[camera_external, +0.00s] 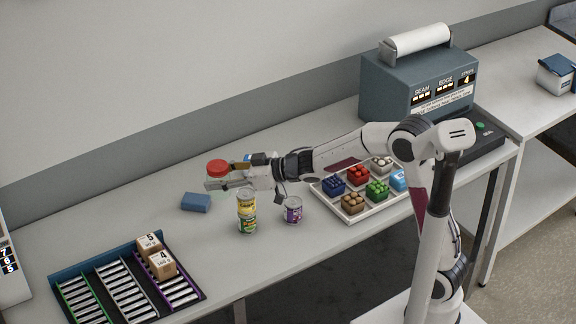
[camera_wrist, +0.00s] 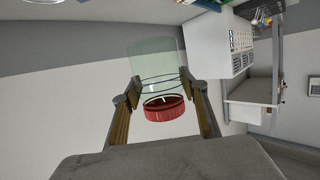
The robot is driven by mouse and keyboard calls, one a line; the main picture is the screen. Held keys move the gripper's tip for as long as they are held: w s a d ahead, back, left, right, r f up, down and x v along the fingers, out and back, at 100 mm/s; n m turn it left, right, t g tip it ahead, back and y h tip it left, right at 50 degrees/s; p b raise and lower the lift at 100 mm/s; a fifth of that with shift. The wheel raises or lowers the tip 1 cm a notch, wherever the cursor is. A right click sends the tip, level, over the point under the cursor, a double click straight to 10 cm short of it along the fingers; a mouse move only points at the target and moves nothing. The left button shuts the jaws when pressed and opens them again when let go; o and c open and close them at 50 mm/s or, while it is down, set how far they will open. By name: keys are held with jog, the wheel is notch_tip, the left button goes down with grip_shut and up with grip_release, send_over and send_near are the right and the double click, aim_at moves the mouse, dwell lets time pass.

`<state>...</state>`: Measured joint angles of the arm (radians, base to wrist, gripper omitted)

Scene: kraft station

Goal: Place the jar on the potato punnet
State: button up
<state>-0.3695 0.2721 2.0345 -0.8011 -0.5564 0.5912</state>
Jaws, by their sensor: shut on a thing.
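The jar has a red lid (camera_external: 217,167) and a clear, pale green body (camera_wrist: 157,60). My gripper (camera_external: 216,184) is shut on the jar and holds it above the left-middle of the bench. In the wrist view my gripper's two fingers (camera_wrist: 163,88) press on either side of the jar near its red lid. In the outside view the jar's body is mostly hidden by the gripper. The likely potato punnet (camera_external: 352,204), with brown round contents, sits in the front left cell of a white tray (camera_external: 349,217), well to the right of my gripper.
Other punnets, blue (camera_external: 333,185), red (camera_external: 358,175) and green (camera_external: 377,190), share the tray. A blue block (camera_external: 196,202), a roller rack (camera_external: 123,290) and a blue-grey machine (camera_external: 414,82) are also there.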

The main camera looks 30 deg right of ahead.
jog(key=w+d+r, duration=0.1)
jog(key=d, duration=1.1)
jog(key=w+d+r, duration=0.1)
jog(key=w+d, duration=0.1)
jog(key=d, duration=0.9)
jog(key=s+d+f, duration=0.1)
jog(key=s+d, duration=0.5)
jog(key=d, duration=0.3)
jog(key=s+d+f, duration=0.1)
jog(key=s+d, duration=0.4)
jog(key=d, duration=0.5)
jog(key=shift+a+f, duration=0.15)
jog(key=shift+f, duration=1.2)
jog(key=shift+a+f, duration=0.15)
jog(key=shift+f, duration=1.15)
jog(key=shift+f, duration=0.15)
jog(key=shift+f, duration=3)
